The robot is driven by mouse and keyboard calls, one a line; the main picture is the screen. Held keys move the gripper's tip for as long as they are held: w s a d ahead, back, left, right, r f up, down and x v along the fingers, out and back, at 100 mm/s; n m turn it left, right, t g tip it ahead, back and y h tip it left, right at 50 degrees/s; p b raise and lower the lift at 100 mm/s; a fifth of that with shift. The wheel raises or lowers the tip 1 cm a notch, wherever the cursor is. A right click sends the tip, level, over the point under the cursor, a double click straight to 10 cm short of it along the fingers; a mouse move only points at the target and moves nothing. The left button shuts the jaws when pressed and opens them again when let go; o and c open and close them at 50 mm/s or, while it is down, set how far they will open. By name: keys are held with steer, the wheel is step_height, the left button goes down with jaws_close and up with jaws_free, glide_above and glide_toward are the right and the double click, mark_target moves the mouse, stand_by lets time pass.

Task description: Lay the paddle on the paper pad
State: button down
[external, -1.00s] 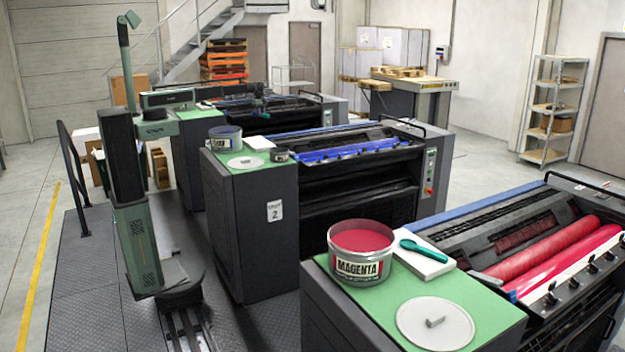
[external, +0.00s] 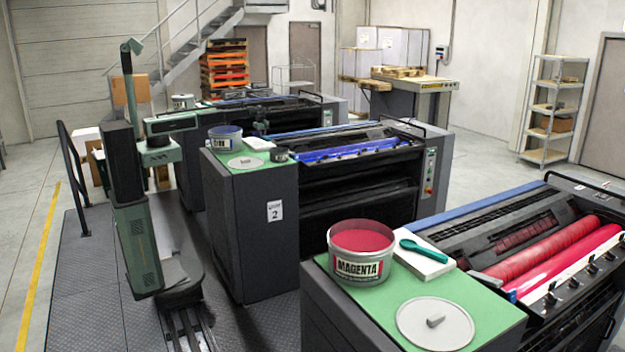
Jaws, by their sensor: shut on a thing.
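My gripper (external: 261,129) is small and dark, just above the white paper pad (external: 256,142) on the middle press's green top. It is shut on the paddle, which is too small and dark here to make out clearly. I cannot tell whether the paddle touches the pad. A different, teal paddle (external: 424,250) lies on another white pad (external: 408,264) on the near press, beside the magenta tin.
A blue-ink tin (external: 225,139), a pale round lid (external: 246,163) and a small dark jar (external: 280,155) stand around the middle pad. The near press carries the magenta tin (external: 361,252) and a lid (external: 435,324). Blue rollers (external: 338,148) lie right of the middle top.

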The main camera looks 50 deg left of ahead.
mark_target(262, 144)
step_height(262, 144, down, 5)
steer(key=b, duration=0.4)
steer(key=shift+r, duration=0.5)
steer(key=shift+f, duration=0.25)
steer(key=c, duration=0.9)
jaws_free()
steer(key=shift+r, duration=0.1)
steer(key=shift+c, duration=0.2)
